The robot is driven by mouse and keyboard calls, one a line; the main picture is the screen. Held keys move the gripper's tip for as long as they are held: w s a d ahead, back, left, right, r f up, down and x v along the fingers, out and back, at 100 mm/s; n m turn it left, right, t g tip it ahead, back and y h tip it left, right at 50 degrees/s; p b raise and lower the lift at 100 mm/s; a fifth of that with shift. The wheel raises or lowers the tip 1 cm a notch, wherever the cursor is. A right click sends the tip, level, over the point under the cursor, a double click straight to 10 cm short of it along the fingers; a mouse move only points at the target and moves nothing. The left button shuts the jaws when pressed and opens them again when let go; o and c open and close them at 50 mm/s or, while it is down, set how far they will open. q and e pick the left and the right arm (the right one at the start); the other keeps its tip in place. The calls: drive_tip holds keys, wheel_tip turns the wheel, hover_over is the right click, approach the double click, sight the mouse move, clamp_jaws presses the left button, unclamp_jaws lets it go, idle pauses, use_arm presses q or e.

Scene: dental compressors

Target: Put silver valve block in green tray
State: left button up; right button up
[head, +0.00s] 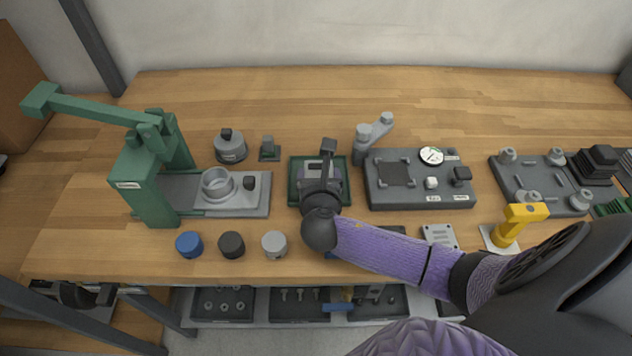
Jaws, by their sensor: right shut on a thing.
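The green tray (293,191) lies on the bench near the middle of the head view, its rim showing on both sides of my right gripper. My right gripper (320,174) points down over this tray and is shut on a grey piece, which I take to be the silver valve block. The hand hides most of that piece, so I cannot tell whether it touches the tray floor. My left gripper is not in view.
A green press (150,180) stands left. A grey fixture plate with a dial (420,198) lies close right of the tray. Blue, black and grey caps (274,244) sit at the front. A yellow tool (515,222) stands right. The bench behind the tray is mostly clear.

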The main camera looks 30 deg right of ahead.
drive_tip(key=shift+f, duration=0.2)
drive_tip(key=o, duration=1.2)
drive_tip(key=shift+f, duration=0.1)
drive_tip(key=shift+r, duration=0.2)
drive_tip(key=p+v, duration=0.4)
drive_tip(key=v, duration=0.7)
drive_tip(key=shift+s+a+r+p, duration=0.1)
drive_tip(key=shift+s+r+p, duration=0.05)
drive_tip(key=shift+p, duration=0.25)
drive_tip(key=shift+s+a, duration=0.1)
drive_tip(key=shift+s, duration=0.1)
